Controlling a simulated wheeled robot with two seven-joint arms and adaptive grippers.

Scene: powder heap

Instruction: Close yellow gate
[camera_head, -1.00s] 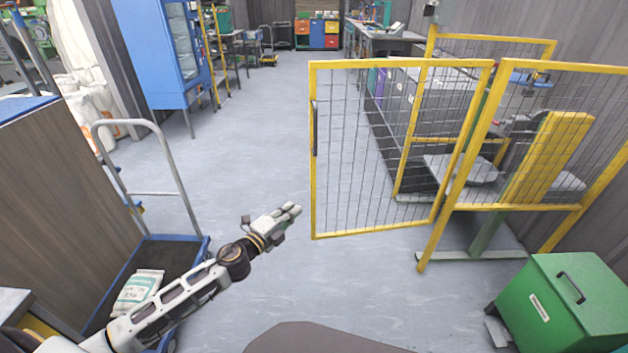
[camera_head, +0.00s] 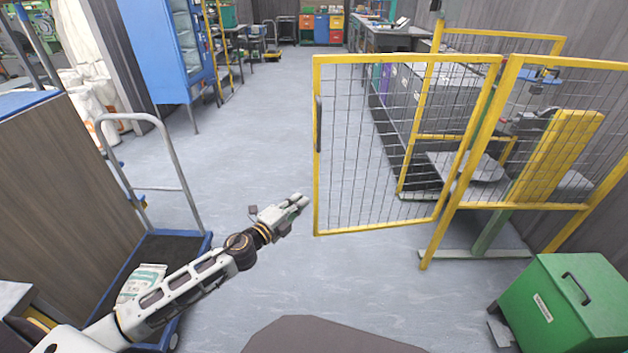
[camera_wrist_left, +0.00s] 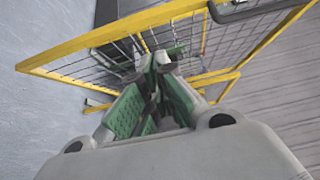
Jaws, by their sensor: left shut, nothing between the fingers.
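The yellow mesh gate (camera_head: 405,145) stands open in the head view, swung out from the yellow fence frame (camera_head: 470,165) on its right. Its dark handle (camera_head: 319,124) is on the free left edge. My left gripper (camera_head: 303,201) is shut and empty, just left of the gate's lower free corner, with a small gap in the picture. In the left wrist view the shut fingers (camera_wrist_left: 158,62) point toward the gate's yellow frame (camera_wrist_left: 110,33), and the dark handle (camera_wrist_left: 240,10) shows at the top. I cannot tell whether they touch. My right gripper is not in view.
A blue cart (camera_head: 205,250) holding a white bag (camera_head: 143,282) stands at the left. A green box (camera_head: 565,305) sits at the lower right. A blue cabinet (camera_head: 165,50) is at the back left. The grey floor (camera_head: 250,130) between is clear.

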